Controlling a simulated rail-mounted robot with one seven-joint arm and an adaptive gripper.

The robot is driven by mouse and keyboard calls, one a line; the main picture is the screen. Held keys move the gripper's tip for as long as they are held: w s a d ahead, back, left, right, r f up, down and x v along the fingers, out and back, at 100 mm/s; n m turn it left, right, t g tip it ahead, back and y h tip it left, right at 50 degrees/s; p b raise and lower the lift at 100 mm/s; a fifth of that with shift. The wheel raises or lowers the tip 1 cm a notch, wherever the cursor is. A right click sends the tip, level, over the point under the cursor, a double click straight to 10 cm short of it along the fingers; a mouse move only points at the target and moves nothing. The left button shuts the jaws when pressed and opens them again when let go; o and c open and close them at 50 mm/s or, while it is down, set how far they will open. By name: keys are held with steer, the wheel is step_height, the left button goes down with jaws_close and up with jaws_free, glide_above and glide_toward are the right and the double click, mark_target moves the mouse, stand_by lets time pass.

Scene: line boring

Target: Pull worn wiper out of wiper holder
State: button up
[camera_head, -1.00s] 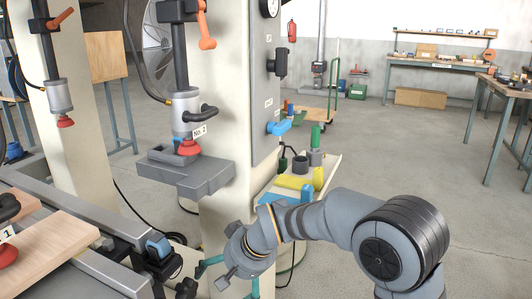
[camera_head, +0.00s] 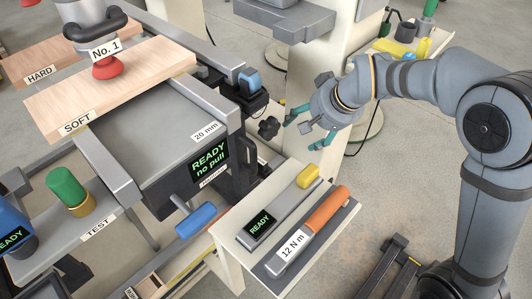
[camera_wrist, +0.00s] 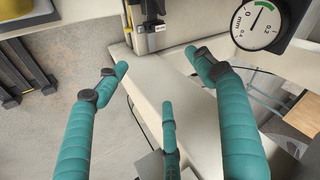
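My gripper (camera_head: 308,128) has teal fingers, spread open and empty, beside a black knob (camera_head: 268,127) at the machine's end. In the wrist view my gripper (camera_wrist: 157,65) shows three teal fingers apart with nothing between them. A small black block with a grey post (camera_wrist: 150,18) on a pale rail lies beyond the fingertips; I cannot tell whether it is the wiper holder. I cannot pick out the worn wiper for certain in either view.
A dial gauge (camera_wrist: 258,22) is at the wrist view's upper right. A cream stand (camera_head: 230,225) holds an orange-handled "12 N m" tool (camera_head: 308,228) and a yellow-ended tool (camera_head: 280,207). Light boards (camera_head: 150,75) and a "READY no pull" display (camera_head: 209,158) are left.

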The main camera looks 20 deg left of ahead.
steer(key=c, duration=0.6)
steer(key=shift+o, duration=0.6)
steer(key=shift+o, duration=1)
